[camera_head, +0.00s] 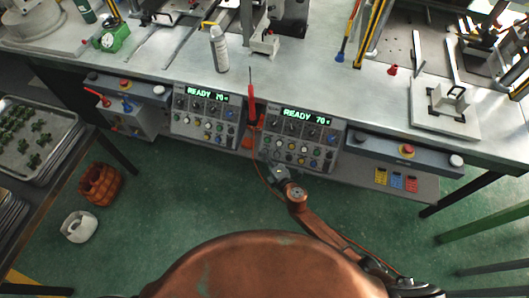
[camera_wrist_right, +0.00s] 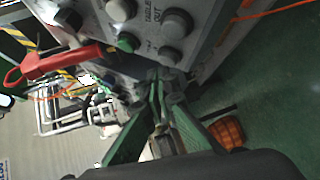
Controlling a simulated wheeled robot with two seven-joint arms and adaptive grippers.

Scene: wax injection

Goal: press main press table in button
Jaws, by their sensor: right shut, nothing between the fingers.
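The right control panel (camera_head: 300,140) hangs at the table's front edge, with a lit "READY" display and rows of small knobs and buttons. The left control panel (camera_head: 205,117) is similar. My right gripper (camera_head: 274,168) is at the lower left corner of the right panel, its fingers shut and empty. In the right wrist view the gripper's green fingers (camera_wrist_right: 160,84) point at a panel face (camera_wrist_right: 150,38) with large round buttons, close to its lower edge. A label there reads "TABLE" and "OUT" beside a grey button (camera_wrist_right: 176,23). I cannot tell whether the fingertips touch a button.
A red-handled tool (camera_head: 252,96) on an orange cord hangs between the panels; its red handle (camera_wrist_right: 60,62) crosses the wrist view. A spray can (camera_head: 219,50) stands on the metal table (camera_head: 340,95). An orange basket (camera_head: 100,184) sits on the floor.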

